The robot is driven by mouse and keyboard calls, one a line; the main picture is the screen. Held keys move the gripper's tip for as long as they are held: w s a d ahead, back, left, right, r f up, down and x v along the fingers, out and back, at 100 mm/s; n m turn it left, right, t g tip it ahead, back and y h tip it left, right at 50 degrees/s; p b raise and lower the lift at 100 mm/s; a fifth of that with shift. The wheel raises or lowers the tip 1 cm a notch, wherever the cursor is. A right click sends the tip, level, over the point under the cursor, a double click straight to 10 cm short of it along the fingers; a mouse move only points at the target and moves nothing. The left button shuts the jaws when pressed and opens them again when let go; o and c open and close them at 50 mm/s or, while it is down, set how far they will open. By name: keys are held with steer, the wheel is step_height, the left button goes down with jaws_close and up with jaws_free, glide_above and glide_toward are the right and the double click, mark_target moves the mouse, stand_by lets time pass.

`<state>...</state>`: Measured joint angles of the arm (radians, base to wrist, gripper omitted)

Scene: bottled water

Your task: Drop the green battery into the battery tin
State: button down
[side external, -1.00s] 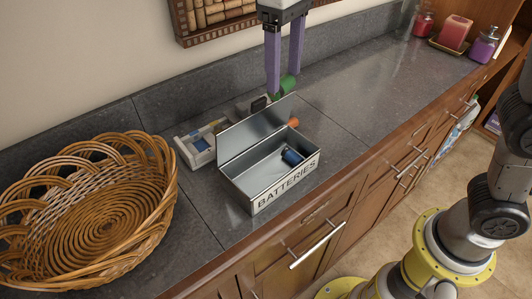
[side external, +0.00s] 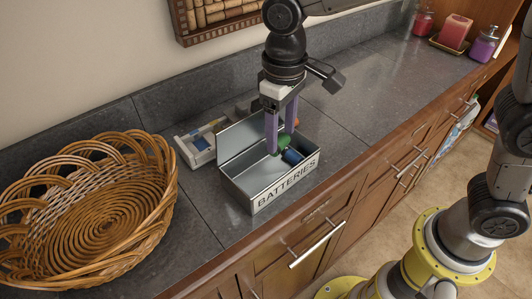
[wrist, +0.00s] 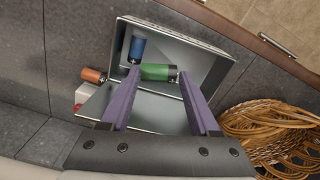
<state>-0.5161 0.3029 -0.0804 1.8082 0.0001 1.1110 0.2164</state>
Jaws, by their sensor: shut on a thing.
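The green battery (side external: 284,140) is between the purple fingers of my gripper (side external: 280,147), inside the open top of the battery tin (side external: 288,187). In the wrist view the green battery (wrist: 157,72) lies crosswise between the fingertips (wrist: 157,74), and my gripper is shut on it. The tin is metal, marked BATTERIES, with its hinged lid (side external: 240,140) standing open at the back. A blue battery (side external: 292,156) lies in the tin close to the green one; it also shows in the wrist view (wrist: 137,48). Whether the green battery touches the tin's floor is unclear.
An orange battery (wrist: 94,75) lies on the counter outside the tin. A small light tray (side external: 196,150) stands behind the tin to the left. A large wicker basket (side external: 95,220) is at the left. The counter to the right is clear up to the candles (side external: 453,33).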

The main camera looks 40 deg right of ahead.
steer(key=shift+f, duration=0.7)
steer(key=shift+c, duration=0.2)
jaws_free()
step_height(320, 180, up, 14)
